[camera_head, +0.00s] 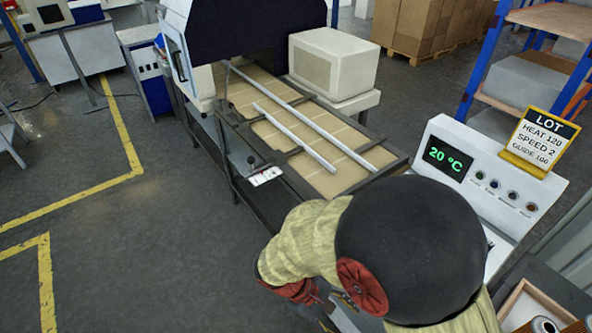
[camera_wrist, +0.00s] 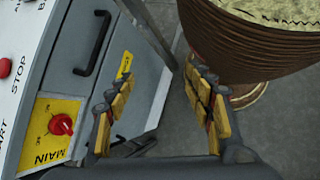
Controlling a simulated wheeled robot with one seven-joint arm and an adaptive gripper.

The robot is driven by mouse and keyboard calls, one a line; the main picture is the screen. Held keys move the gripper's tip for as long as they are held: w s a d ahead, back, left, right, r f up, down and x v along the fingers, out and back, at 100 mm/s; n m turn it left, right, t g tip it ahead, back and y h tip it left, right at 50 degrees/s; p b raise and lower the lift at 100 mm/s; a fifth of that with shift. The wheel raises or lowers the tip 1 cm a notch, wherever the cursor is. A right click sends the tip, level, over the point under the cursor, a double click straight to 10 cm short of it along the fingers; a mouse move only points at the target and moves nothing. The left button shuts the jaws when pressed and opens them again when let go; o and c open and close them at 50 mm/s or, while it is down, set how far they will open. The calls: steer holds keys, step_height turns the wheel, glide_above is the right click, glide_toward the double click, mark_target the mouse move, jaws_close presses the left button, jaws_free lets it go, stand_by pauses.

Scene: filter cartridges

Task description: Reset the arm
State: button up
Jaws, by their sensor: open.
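My gripper (camera_wrist: 160,80) is open and empty in the wrist view, its two yellow-padded fingers spread apart. Between and beyond the fingers are a grey cabinet front and dark floor. A red knob on a yellow plate marked MAIN (camera_wrist: 58,125) is to the left of the fingers, apart from them. In the head view my arm, with its dark rounded joint and yellowish sleeve, fills the lower middle and hides most of the gripper.
A conveyor (camera_head: 345,180) with two rails runs to a dark-hooded machine (camera_head: 250,22). A control panel (camera_head: 475,170) reads 20 °C, beside a LOT sign (camera_head: 540,140) reading HEAT 120, SPEED 2, GUIDE 100. A wooden-edged tray (camera_head: 515,300) with cylindrical items is at lower right. Open floor lies left.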

steer(key=d+r+m+t+y, duration=0.3)
steer(key=r+m+y, duration=0.1)
steer(key=r, duration=0.9)
steer(key=d+r+m+t+y, duration=0.3)
steer(key=r+m, duration=0.3)
steer(key=r, duration=0.7)
steer(key=shift+s+d+r+t+y, duration=0.15)
steer(key=shift+d+t+y, duration=0.35)
steer(key=shift+t, duration=0.3)
steer(key=shift+c, duration=0.8)
